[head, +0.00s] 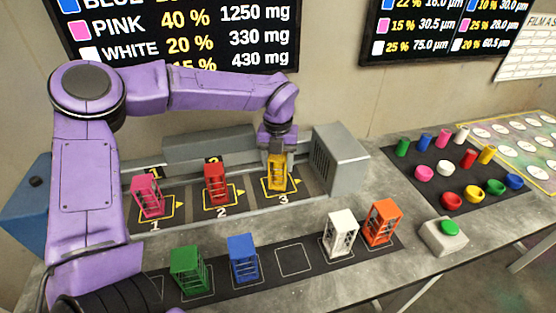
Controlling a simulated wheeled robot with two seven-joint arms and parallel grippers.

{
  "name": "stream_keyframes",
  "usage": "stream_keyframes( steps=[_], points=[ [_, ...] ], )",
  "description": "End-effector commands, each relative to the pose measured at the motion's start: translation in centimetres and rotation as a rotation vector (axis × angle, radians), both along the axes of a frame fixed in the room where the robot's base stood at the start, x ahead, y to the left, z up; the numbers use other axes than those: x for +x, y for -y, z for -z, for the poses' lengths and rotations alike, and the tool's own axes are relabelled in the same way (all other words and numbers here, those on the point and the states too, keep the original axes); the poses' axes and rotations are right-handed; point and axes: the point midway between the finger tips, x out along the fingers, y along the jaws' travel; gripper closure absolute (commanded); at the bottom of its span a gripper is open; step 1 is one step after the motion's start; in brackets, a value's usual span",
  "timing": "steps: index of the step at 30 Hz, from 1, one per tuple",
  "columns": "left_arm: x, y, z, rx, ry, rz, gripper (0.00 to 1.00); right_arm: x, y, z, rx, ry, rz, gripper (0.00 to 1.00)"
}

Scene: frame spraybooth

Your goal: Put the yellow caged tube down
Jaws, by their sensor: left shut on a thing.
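The yellow caged tube (277,174) stands upright at the spot marked 3 on the grey booth tray in the head view. My left gripper (277,156) comes down from above and is shut on its top. The tube's base appears at or very near the marked spot; I cannot tell whether it touches. A pink caged tube (148,196) stands at spot 1 and a red caged tube (216,184) at spot 2. My right gripper is not in view.
Green (189,271), blue (242,258), white (340,234) and orange (381,222) caged tubes stand on the black front strip (325,258), with an empty square between blue and white. A grey box (341,158) stands right of spot 3. A green button (450,228) sits farther right.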

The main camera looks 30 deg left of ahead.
Motion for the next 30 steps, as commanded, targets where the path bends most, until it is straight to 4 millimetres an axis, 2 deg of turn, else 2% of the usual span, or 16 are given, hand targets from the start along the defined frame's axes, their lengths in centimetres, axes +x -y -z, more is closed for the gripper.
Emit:
stream_keyframes(
  steps=[12,13,15,23,27,30],
  points=[
    [0.0,0.1,0.9,-0.002,0.001,-0.001,0.84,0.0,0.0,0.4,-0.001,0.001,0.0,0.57],
    [-0.1,0.1,0.8,-0.001,0.0,-0.001,0.38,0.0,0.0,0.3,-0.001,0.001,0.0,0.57],
    [-0.1,0.1,0.8,-0.001,0.0,-0.001,0.19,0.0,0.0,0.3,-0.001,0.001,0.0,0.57],
    [-0.1,0.1,0.7,-0.001,0.0,-0.001,0.19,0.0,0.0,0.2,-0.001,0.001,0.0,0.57],
    [0.1,0.0,-0.6,0.0,0.004,-0.001,0.19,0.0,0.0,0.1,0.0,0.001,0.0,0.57],
    [0.0,0.1,-2.9,-0.001,0.007,-0.001,0.19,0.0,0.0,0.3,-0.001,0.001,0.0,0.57]
  ],
)
